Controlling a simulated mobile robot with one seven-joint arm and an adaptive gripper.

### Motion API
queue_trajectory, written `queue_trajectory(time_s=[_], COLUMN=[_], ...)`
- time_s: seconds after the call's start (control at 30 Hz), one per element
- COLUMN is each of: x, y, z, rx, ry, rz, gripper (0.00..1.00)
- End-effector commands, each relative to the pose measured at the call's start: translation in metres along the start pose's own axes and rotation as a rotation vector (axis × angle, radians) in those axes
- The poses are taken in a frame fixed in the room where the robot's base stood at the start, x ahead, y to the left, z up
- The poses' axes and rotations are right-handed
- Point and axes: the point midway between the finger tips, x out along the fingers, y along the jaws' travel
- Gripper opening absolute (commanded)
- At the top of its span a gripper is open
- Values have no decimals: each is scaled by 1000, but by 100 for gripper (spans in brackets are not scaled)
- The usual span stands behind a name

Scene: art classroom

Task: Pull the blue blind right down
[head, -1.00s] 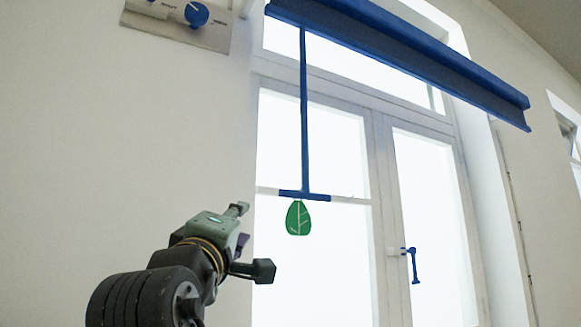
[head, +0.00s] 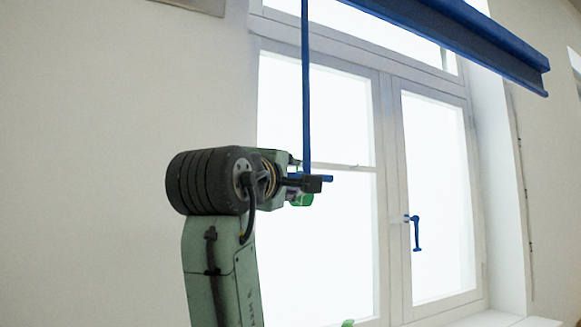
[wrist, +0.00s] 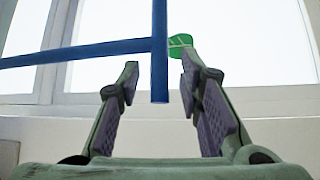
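The blue blind (head: 455,40) is a rolled-up bar across the top of the window. A thin blue pull rod (head: 306,90) hangs from it to a short blue crossbar (head: 327,178), mostly hidden by my gripper in the head view. A green leaf tag (head: 303,200) hangs below the crossbar. In the wrist view, the crossbar (wrist: 160,75) stands upright in the gap between the fingers, the rod (wrist: 75,52) runs left and the leaf tag (wrist: 179,43) is on the right. My gripper (wrist: 160,62) is open, with no visible finger contact.
A double window (head: 380,180) with white frames fills the middle. A blue window handle (head: 416,232) is on its right sash. The wall (head: 90,160) to the left is bare. A panel edge (head: 205,5) shows at the top. A small green thing (head: 347,323) shows at the bottom edge.

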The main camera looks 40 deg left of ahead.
Motion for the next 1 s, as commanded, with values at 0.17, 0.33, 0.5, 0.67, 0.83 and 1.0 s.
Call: queue_trajectory(time_s=[0.17,0.33,0.5,0.67,0.83,1.0], x=[8,9,8,8,8,8], y=[0,0,0,0,0,0], z=[0,0,0,0,0,0], rx=[0,0,0,0,0,0], ry=[0,0,0,0,0,0], rz=[1,2,2,2,2,2], gripper=[33,33,26,15,4,0])
